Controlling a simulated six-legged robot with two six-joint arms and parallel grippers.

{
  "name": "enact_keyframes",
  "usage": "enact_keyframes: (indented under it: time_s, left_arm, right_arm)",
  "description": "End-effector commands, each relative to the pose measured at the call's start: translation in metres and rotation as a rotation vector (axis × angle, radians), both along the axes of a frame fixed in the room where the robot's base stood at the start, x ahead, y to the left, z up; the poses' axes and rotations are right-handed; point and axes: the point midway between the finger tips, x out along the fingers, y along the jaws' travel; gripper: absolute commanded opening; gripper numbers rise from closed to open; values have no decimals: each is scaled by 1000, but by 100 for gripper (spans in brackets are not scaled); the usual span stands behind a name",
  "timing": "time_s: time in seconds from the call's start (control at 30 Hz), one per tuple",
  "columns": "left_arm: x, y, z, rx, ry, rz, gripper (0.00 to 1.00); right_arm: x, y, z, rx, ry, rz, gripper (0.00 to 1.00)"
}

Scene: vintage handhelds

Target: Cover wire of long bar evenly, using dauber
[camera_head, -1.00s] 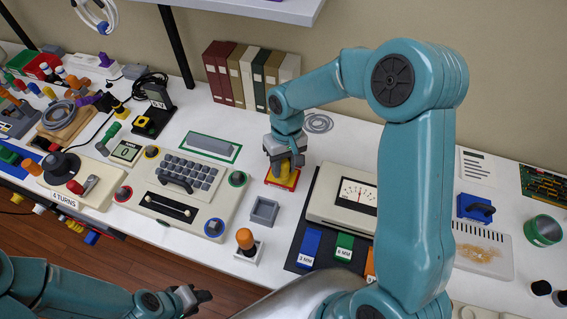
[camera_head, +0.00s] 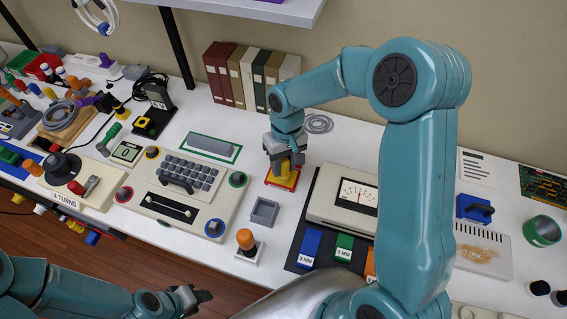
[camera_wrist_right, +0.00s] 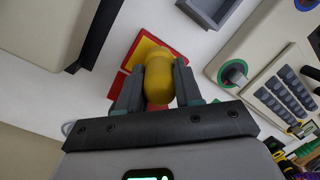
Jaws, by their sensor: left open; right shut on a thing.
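My right gripper (camera_head: 285,163) is shut on a yellow rounded handle (camera_wrist_right: 158,78), which I take for the dauber. It is upright over a small red and yellow holder (camera_head: 273,180), which also shows in the right wrist view (camera_wrist_right: 141,50). Whether the handle's lower end touches the holder is hidden. A long grey bar (camera_head: 212,144) lies in a green-edged frame behind the keypad panel, left of my right gripper. I cannot make out its wire. My left gripper (camera_head: 200,297) is open and empty, low in the head view, in front of the table edge.
A keypad panel (camera_head: 148,205) stands left of the holder. A grey open box (camera_head: 264,211) and an orange-knobbed tool (camera_head: 246,240) are nearer the front. A meter (camera_head: 352,193) stands to the right, books (camera_head: 246,75) behind. My right arm hides part of the right side.

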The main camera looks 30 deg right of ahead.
Motion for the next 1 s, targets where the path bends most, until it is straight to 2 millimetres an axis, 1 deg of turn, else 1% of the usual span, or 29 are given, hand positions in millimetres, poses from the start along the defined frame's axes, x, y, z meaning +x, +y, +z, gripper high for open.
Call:
enact_keyframes:
  time_s: [0.03,0.1,0.6,0.7,1.0]
  left_arm:
    - [0,0,8,0,0,0,43]
    - [0,0,13,0,0,0,43]
    - [0,0,48,0,0,0,43]
    - [0,0,50,0,0,0,43]
    - [0,0,49,0,0,0,43]
  right_arm:
    - [0,0,10,0,-2,0,4]
    - [0,0,17,0,-2,0,4]
    - [0,0,64,0,-2,0,4]
    - [0,0,68,0,-1,0,4]
    - [0,0,67,0,-1,0,4]
